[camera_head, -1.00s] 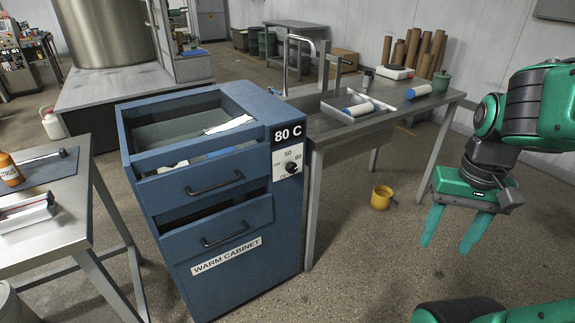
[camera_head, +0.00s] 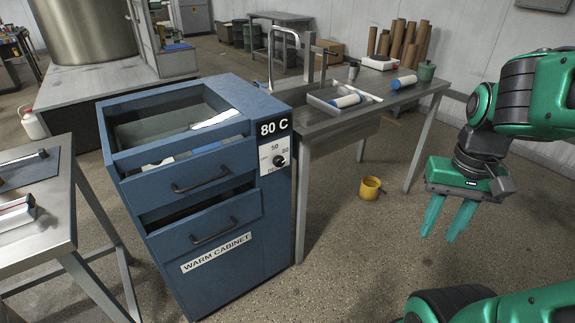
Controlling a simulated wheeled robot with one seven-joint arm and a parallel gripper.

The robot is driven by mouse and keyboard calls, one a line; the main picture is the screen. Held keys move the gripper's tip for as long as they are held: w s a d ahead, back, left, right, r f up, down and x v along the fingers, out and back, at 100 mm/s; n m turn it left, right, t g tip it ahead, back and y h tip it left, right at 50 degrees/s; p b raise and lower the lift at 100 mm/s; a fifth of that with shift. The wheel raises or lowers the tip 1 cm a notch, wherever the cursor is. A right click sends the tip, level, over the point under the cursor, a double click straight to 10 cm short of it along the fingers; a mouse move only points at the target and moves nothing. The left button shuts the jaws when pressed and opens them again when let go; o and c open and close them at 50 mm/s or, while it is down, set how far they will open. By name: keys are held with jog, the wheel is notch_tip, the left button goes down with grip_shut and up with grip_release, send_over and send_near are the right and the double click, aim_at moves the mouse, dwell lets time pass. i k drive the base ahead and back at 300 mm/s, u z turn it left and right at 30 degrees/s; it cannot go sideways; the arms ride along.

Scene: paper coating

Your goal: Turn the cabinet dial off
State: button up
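The blue warm cabinet (camera_head: 222,262) stands left of centre with both drawers pulled out. Its black dial (camera_head: 280,161) sits on a white scale plate at the upper right of the front, below a sign reading 80 C (camera_head: 273,128). The dial's exact pointer direction is too small to tell. My gripper (camera_head: 447,219) is at the right, well apart from the cabinet, pointing down over the floor. Its two green fingers are spread with nothing between them.
A metal sink table (camera_head: 345,122) stands right behind the cabinet, holding rollers and a tray. A yellow mug (camera_head: 370,188) is on the floor below it. A steel table (camera_head: 40,238) is at the left. The floor between my gripper and the cabinet is otherwise clear.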

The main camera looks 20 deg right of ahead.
aim_at(279, 161)
jog(key=z, duration=2.4)
jog(key=k, duration=1.15)
jog(key=u, duration=1.85)
jog(key=i, duration=0.5)
